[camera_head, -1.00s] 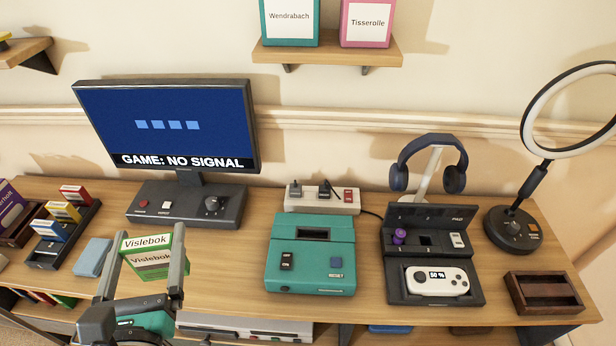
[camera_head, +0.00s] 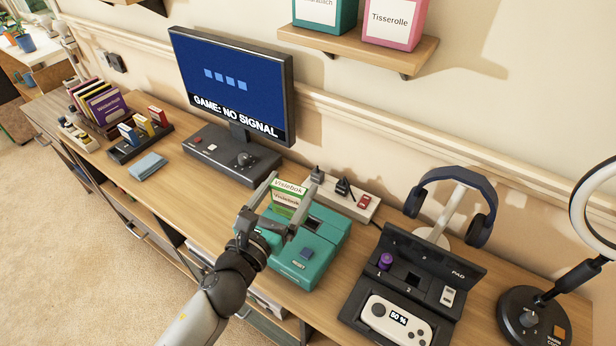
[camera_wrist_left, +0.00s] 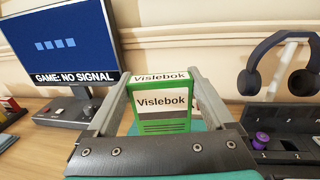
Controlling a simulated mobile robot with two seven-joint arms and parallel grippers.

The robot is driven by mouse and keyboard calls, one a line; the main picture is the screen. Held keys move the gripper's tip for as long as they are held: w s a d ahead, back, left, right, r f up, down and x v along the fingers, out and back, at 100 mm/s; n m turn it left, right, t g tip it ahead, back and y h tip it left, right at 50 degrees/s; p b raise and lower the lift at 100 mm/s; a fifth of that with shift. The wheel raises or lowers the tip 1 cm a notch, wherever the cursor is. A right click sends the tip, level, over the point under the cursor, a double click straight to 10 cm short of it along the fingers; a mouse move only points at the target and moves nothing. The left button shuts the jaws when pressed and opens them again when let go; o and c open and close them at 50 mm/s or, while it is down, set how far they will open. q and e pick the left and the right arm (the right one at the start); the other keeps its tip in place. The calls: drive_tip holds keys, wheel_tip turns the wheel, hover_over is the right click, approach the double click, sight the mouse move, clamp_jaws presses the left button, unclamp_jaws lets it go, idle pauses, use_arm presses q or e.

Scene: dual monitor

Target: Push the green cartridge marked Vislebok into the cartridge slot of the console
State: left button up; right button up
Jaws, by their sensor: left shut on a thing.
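The green cartridge marked Vislebok (camera_head: 287,199) is upright between the fingers of my left gripper (camera_head: 279,205), which is shut on it. In the left wrist view the cartridge (camera_wrist_left: 161,104) shows its white label facing me, between both fingers. The teal console (camera_head: 318,252) sits on the desk under and behind the gripper. The cartridge appears over the console's left rear part. My right gripper is not in view.
The monitor (camera_head: 232,85) reads "GAME: NO SIGNAL" above its dark base (camera_head: 232,153). A power strip (camera_head: 345,195) lies behind the console. A dark controller dock (camera_head: 415,285) and a headphone stand (camera_head: 452,205) are to the right. A cartridge rack (camera_head: 140,140) stands left.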

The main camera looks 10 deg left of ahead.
use_arm(q)
drive_tip(key=w+d+f+m+g+h, duration=0.1)
drive_tip(key=w+f+h, duration=0.1)
drive_tip(key=w, duration=0.4)
drive_tip(key=shift+w+d+f+m+h, duration=0.3)
drive_tip(key=shift+f+m+h, duration=0.1)
drive_tip(key=shift+f, duration=0.3)
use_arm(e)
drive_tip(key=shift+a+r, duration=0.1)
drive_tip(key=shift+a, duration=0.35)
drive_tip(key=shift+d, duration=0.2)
use_arm(q)
wheel_tip(320, 180, down, 6)
drive_tip(key=b, duration=0.6)
drive_tip(key=shift+r, duration=0.1)
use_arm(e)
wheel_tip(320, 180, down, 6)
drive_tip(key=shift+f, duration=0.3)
use_arm(q)
drive_tip(key=shift+f+b, duration=1.3)
drive_tip(key=shift+b, duration=0.3)
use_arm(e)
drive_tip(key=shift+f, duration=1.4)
